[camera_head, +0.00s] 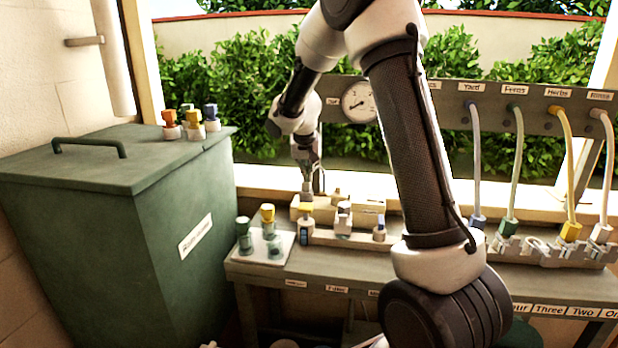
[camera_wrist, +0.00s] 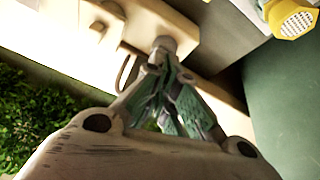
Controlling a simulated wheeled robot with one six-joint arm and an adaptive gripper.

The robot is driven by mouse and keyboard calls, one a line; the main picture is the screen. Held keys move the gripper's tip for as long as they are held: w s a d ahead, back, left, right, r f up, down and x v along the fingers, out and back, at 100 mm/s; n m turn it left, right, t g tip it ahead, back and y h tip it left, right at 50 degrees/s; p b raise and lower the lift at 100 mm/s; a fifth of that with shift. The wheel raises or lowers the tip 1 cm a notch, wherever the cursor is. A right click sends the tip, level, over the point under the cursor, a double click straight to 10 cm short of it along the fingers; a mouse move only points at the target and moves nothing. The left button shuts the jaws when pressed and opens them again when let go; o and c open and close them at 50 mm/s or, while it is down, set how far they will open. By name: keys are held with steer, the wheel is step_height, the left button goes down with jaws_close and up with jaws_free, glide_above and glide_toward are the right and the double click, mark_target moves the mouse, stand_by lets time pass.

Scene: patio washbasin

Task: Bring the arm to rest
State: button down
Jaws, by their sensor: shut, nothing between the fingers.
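My arm reaches down in front of the patio hedge in the head view. My gripper (camera_head: 307,192) points down just above the back of a cream block (camera_head: 330,208) on the bench. Its fingers are together with nothing held. In the wrist view the closed fingertips (camera_wrist: 163,45) lie in front of a pale surface; I cannot tell whether they touch it. My arm hides the middle of the bench.
A green bin (camera_head: 90,190) stands left, with several coloured fittings (camera_head: 192,126) on its lid. A white tray (camera_head: 262,244) and a fitting rack (camera_head: 343,240) sit on the bench. Hoses (camera_head: 514,165) hang right from a panel with a gauge (camera_head: 359,102).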

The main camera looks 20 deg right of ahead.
steer(key=s+f+n+g, duration=0.2)
steer(key=s+n+g, duration=0.1)
steer(key=s, duration=0.7)
steer(key=s+r+t, duration=0.1)
steer(key=s+r, duration=0.3)
steer(key=s, duration=0.6)
steer(key=s+a+r+t+y, duration=0.1)
steer(key=s+r, duration=0.4)
steer(key=s, duration=0.5)
steer(key=s+r+n+t+y, duration=0.1)
steer(key=s+r, duration=0.3)
steer(key=s, duration=0.6)
steer(key=shift+a+r, duration=0.15)
steer(key=shift+r, duration=0.2)
